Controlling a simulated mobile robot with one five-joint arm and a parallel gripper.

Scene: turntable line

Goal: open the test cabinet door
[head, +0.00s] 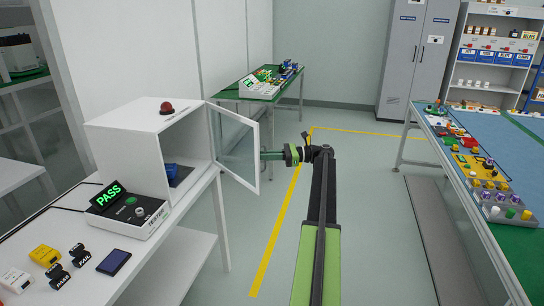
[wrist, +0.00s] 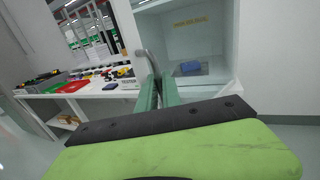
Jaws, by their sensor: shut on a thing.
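The test cabinet (head: 135,135) is a white box on the white bench at the left in the head view. Its glass-paned door (head: 237,146) stands wide open, swung out to the right of the box. My gripper (head: 264,156) is at the door's outer edge, shut on the door handle. In the wrist view my green fingers (wrist: 158,92) close on the grey curved handle (wrist: 151,62). A blue object (head: 172,171) lies inside the cabinet; it also shows in the wrist view (wrist: 190,67). The fingertips are hidden behind the door edge in the head view.
The tester panel (head: 130,208) below the cabinet shows a green PASS. Several small parts and a dark flat device (head: 114,262) lie on the bench. A long table (head: 478,215) with parts stands at the right.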

